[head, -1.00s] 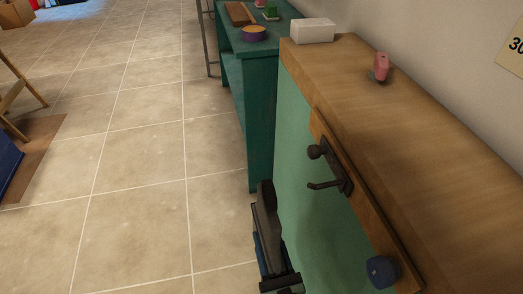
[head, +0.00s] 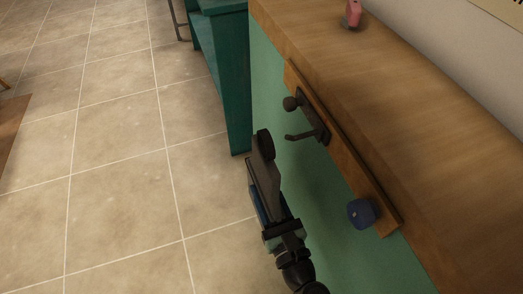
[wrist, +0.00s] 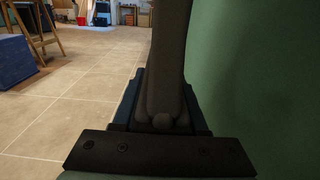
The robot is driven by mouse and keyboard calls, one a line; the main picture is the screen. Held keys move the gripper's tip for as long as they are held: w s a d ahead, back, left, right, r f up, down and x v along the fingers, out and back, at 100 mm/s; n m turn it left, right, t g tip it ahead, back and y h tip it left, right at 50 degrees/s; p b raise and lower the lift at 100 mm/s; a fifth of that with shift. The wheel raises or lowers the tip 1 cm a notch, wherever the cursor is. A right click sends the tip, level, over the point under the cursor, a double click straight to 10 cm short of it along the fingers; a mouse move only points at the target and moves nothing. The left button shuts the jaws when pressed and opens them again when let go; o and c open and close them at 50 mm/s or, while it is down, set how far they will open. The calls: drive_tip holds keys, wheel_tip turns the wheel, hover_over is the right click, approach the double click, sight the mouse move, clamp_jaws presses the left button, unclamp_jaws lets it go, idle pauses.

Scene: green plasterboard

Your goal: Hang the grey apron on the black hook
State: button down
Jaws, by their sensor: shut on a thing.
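The black hook (head: 312,123) is fixed to a wooden rail on the green panel. It has a round knob above and a prong that sticks out to the left. My gripper (head: 265,205) is below and left of the hook, close to the panel. It is shut on the grey apron (head: 262,172), which extends beyond the fingers in the head view and is apart from the hook. In the wrist view the apron (wrist: 169,65) rises as a narrow grey strip from between the fingers. The hook does not show in the wrist view.
The wooden rail (head: 344,160) also carries a blue knob (head: 361,213) at lower right. A wooden top (head: 400,110) with a pink object (head: 352,14) overhangs the green panel (head: 335,230). A teal cabinet (head: 230,80) stands beyond.

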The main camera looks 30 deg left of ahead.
drive_tip(key=shift+w+d, duration=0.25)
drive_tip(key=shift+w, duration=0.05)
idle(0.9)
drive_tip(key=shift+w+d+b, duration=0.25)
drive_tip(key=shift+w+d, duration=0.65)
drive_tip(key=shift+w, duration=0.25)
drive_tip(key=shift+w+d+b, duration=0.2)
drive_tip(key=shift+w+d, duration=0.7)
drive_tip(key=shift+w, duration=0.2)
drive_tip(key=shift+f, duration=0.15)
drive_tip(key=shift+f+b, duration=0.65)
drive_tip(key=shift+f, duration=0.05)
drive_tip(key=shift+c, duration=1.8)
unclamp_jaws()
drive_tip(key=shift+f, duration=0.1)
